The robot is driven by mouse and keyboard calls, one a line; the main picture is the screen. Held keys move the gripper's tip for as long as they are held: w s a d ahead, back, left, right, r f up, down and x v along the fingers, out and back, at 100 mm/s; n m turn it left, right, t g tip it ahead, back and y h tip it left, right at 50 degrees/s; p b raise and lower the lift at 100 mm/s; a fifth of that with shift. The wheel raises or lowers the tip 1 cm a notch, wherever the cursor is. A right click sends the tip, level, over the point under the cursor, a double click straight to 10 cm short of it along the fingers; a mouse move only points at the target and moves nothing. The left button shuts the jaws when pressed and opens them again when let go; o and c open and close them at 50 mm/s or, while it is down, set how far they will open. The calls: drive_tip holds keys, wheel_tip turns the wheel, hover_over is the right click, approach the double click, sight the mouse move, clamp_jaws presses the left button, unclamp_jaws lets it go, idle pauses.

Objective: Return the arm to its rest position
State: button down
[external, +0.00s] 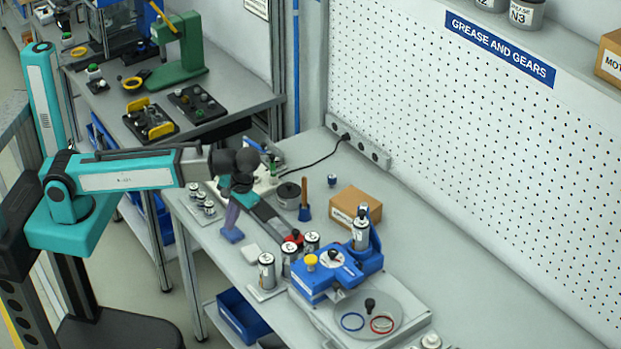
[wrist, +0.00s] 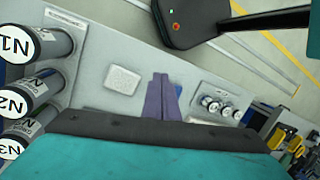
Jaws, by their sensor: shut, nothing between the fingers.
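My teal arm reaches in from the left in the external view, over the near left part of the grey workbench (external: 420,220). My gripper (external: 231,224) points down with its purple fingers shut and empty. The closed fingers also show in the middle of the wrist view (wrist: 161,100). A small blue block (external: 232,237) sits at the bench's near edge, right by the fingertips in the external view; whether they touch it I cannot tell.
Labelled cans, including N1 (wrist: 25,44), N2 (wrist: 25,98) and N3 (wrist: 15,145), stand near my gripper. A white pad (external: 251,251) lies close by. A blue fixture (external: 335,272) and a cardboard box (external: 354,206) stand to the right. A green press (external: 180,48) stands on the left bench.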

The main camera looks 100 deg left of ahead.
drive_tip(key=s+d+f+m+g, duration=0.2)
drive_tip(key=s+d+f, duration=0.2)
drive_tip(key=d+f, duration=0.4)
drive_tip(key=s+d+f+m+g, duration=0.1)
drive_tip(key=s+d+f+m, duration=0.3)
drive_tip(key=f, duration=0.6)
drive_tip(key=s+a+f+m+b, duration=0.1)
drive_tip(key=s+f+m, duration=0.1)
drive_tip(key=s+f, duration=0.3)
drive_tip(key=s+a+f+m+b, duration=0.1)
drive_tip(key=s+f, duration=0.5)
drive_tip(key=f, duration=0.7)
drive_tip(key=s+a+f+m+b, duration=0.1)
drive_tip(key=s+f+m, duration=0.2)
drive_tip(key=s+f, duration=0.3)
wheel_tip(320, 180, down, 3)
drive_tip(key=shift+s+a+r+t, duration=0.1)
drive_tip(key=shift+s+a+t, duration=0.15)
drive_tip(key=shift+t, duration=0.15)
